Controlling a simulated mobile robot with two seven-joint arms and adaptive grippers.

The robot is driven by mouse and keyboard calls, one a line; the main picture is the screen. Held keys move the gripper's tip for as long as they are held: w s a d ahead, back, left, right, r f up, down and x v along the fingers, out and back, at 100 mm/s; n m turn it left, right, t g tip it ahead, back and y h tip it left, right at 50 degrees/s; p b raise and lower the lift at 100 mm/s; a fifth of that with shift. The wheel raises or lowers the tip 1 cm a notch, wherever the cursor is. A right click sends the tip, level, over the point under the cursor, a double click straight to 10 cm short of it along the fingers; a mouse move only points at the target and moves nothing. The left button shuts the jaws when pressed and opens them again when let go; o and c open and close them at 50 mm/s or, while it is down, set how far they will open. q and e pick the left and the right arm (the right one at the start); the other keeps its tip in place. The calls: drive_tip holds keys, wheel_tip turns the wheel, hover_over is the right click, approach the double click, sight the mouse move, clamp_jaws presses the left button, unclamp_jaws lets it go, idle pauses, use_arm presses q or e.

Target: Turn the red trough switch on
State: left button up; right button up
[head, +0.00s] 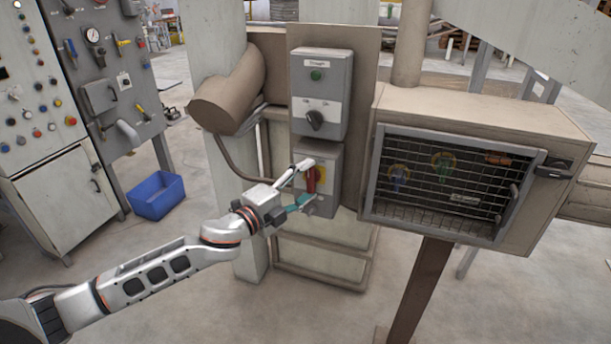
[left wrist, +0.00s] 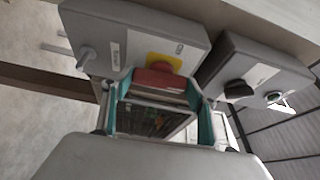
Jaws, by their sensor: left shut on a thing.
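The red trough switch (head: 311,180) is a red handle on a yellow plate on the front of the lower grey box (head: 326,158). In the head view the handle looks upright, partly hidden by my fingers. In the left wrist view the red handle (left wrist: 160,77) lies between my teal-padded fingers, with the yellow plate (left wrist: 166,60) behind it. My left gripper (head: 305,184) is shut on the handle, one finger above and one below in the head view. My right gripper is not in view.
Just above is a grey box with a green button (head: 316,75) and a black knob (head: 315,119). To the right stands a mesh-fronted cabinet (head: 460,113). A brown pipe end (head: 222,103) juts out at left. A blue bin (head: 156,195) sits on the floor.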

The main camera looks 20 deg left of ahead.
use_arm(q)
drive_tip(key=shift+m, duration=0.4)
drive_tip(key=o, duration=1.1)
drive_tip(key=shift+d, duration=0.1)
drive_tip(key=v, duration=1.2)
drive_tip(key=shift+r, duration=0.1)
